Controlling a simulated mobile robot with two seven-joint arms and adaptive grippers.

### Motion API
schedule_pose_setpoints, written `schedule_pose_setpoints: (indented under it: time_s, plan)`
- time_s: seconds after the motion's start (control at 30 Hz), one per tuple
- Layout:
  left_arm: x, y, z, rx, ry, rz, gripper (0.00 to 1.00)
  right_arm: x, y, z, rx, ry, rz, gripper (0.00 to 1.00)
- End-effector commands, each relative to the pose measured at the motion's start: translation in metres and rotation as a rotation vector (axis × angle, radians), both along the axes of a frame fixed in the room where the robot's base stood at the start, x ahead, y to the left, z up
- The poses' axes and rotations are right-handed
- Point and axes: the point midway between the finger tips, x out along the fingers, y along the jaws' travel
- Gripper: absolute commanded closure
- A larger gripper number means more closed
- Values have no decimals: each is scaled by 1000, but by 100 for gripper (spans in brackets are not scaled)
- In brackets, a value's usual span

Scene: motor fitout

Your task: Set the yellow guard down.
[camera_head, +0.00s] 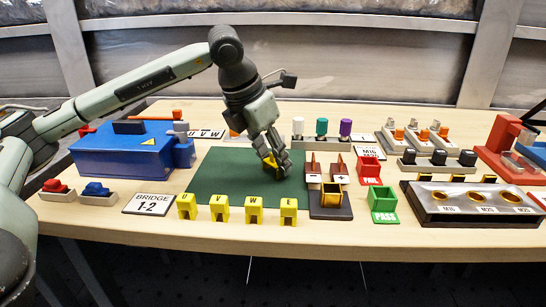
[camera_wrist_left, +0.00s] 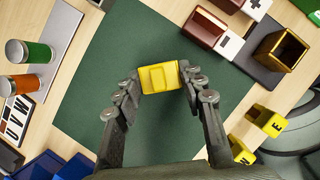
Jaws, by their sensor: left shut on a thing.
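The yellow guard (camera_wrist_left: 158,77) is a small yellow block between the fingertips of my left gripper (camera_wrist_left: 160,84) in the left wrist view. The left gripper is shut on it. In the head view my left gripper (camera_head: 273,160) points down over the right part of the green mat (camera_head: 215,170), and the yellow guard (camera_head: 269,163) shows only partly behind the fingers. The guard is at or just above the mat; I cannot tell whether it touches. The mat also fills the middle of the left wrist view (camera_wrist_left: 150,125). My right gripper is not in view.
Several yellow lettered holders (camera_head: 221,208) stand along the mat's front edge. A blue motor box (camera_head: 120,155) is on the left. Probe blocks (camera_head: 312,170), a red FAIL bin (camera_head: 369,170) and a green PASS bin (camera_head: 383,202) are on the right. The mat's left part is clear.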

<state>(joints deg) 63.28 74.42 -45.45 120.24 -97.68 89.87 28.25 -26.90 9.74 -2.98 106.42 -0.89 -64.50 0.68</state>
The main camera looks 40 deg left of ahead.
Motion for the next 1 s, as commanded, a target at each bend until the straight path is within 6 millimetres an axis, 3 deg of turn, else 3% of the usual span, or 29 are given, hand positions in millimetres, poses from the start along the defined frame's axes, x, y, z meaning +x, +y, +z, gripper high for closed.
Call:
schedule_pose_setpoints:
  time_s: [0.27, 0.3, 0.47, 0.83, 1.0]
  plan:
    - [0, 0, -3, 0, 0, 0, 76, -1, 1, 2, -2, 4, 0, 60]
    - [0, 0, -2, 0, 0, 0, 58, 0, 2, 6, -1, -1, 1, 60]
    - [0, 0, -2, 0, 0, 0, 40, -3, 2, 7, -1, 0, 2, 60]
    - [0, 0, 2, 0, 0, 0, 40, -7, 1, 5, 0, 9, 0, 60]
    - [-9, 3, 26, 0, -4, 2, 40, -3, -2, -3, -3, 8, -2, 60]
